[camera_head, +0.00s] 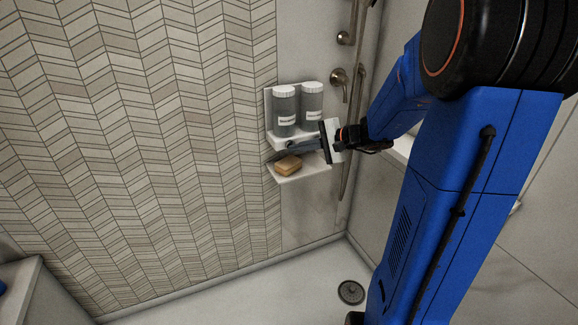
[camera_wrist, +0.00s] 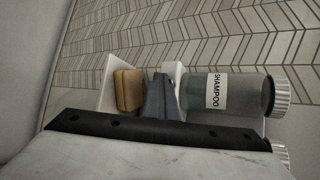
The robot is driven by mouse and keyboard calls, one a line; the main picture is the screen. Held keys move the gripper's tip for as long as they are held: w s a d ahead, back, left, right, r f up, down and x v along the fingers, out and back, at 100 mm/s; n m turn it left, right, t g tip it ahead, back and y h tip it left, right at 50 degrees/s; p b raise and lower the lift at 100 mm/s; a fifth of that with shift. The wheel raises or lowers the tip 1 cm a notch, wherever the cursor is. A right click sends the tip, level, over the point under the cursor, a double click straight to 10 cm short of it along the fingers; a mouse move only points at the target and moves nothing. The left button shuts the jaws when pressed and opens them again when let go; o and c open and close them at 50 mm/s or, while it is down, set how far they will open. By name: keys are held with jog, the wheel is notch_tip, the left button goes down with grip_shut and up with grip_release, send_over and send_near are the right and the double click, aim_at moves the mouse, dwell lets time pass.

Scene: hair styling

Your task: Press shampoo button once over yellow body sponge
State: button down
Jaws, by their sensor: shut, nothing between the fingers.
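The shampoo dispenser (camera_head: 284,112) is a grey bottle with a white cap, the left of two in a white wall holder (camera_head: 268,104). Its SHAMPOO label shows in the wrist view (camera_wrist: 232,97), where it lies sideways. The yellow body sponge (camera_head: 288,165) rests on a small white shelf (camera_head: 314,165) below; it also shows in the wrist view (camera_wrist: 128,90). My gripper (camera_head: 290,146) is shut and empty, its fingertips at the holder's base under the shampoo bottle, above the sponge. In the wrist view the fingers (camera_wrist: 163,100) cover the button area, so contact cannot be told.
A second grey bottle (camera_head: 312,105) stands right of the shampoo. A metal shower rail and valve knobs (camera_head: 338,76) are on the wall to the right. A round drain (camera_head: 351,292) lies in the floor. The herringbone wall on the left is bare.

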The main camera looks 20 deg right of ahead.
jog(key=shift+s+f, duration=0.1)
jog(key=shift+s, duration=0.25)
dwell(0.7)
jog(key=s, duration=0.6)
dwell(0.4)
dwell(0.6)
jog(key=s+a+f+n+g+h, duration=0.1)
jog(key=s+a+n+g, duration=0.5)
jog(key=s+a, duration=0.55)
jog(key=s+d+n+h, duration=0.4)
jog(key=s+n+h, duration=0.3)
jog(key=s, duration=0.6)
jog(key=shift+s+d+r+n+t, duration=0.15)
jog(key=shift+s+r+n+t, duration=0.15)
jog(key=shift+s+t, duration=0.1)
